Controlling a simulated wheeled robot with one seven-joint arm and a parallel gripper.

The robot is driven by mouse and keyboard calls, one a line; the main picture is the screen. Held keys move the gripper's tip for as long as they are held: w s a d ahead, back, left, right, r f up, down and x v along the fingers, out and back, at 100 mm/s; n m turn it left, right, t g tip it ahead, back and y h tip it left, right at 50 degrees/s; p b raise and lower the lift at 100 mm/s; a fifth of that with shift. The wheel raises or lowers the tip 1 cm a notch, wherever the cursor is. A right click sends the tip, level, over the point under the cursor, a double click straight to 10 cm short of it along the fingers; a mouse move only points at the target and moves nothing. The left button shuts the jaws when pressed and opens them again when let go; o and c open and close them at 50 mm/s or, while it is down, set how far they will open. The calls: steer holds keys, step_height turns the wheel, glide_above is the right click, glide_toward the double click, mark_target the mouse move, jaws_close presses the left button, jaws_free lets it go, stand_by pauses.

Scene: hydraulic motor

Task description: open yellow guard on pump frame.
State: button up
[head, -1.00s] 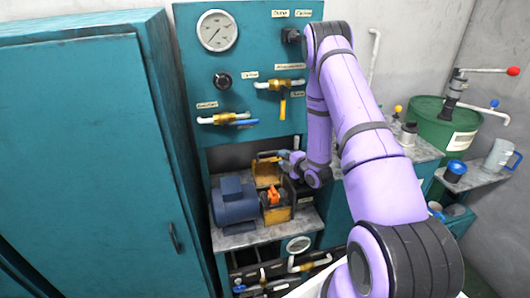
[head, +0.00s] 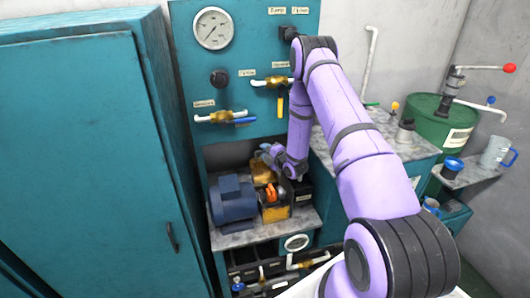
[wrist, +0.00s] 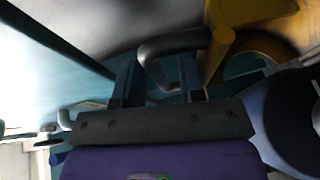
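The yellow guard (head: 262,168) stands raised at the back of the pump frame (head: 276,213), behind the orange coupling (head: 270,192), which is uncovered. In the wrist view the guard's yellow part (wrist: 245,14) shows at the upper right, with a bent grey metal handle (wrist: 175,43) beside it. My gripper (wrist: 158,72) has its two fingers apart, and part of the handle shows between them. I cannot tell whether a finger touches it. In the head view my gripper (head: 268,152) is at the guard's top edge, its fingers small and unclear.
A blue motor (head: 233,201) sits left of the coupling on the grey shelf (head: 262,234). The teal panel (head: 250,60) with gauge and valves rises above. A teal cabinet (head: 90,150) stands close on the left. A side bench and green drum (head: 440,125) are at right.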

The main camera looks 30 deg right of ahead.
steer(key=shift+w, duration=0.2)
jaws_close()
steer(key=s, duration=0.1)
steer(key=s+a, duration=0.1)
steer(key=s, duration=0.1)
steer(key=shift+s, duration=0.1)
jaws_free()
steer(key=v, duration=1)
steer(key=shift+s, duration=0.35)
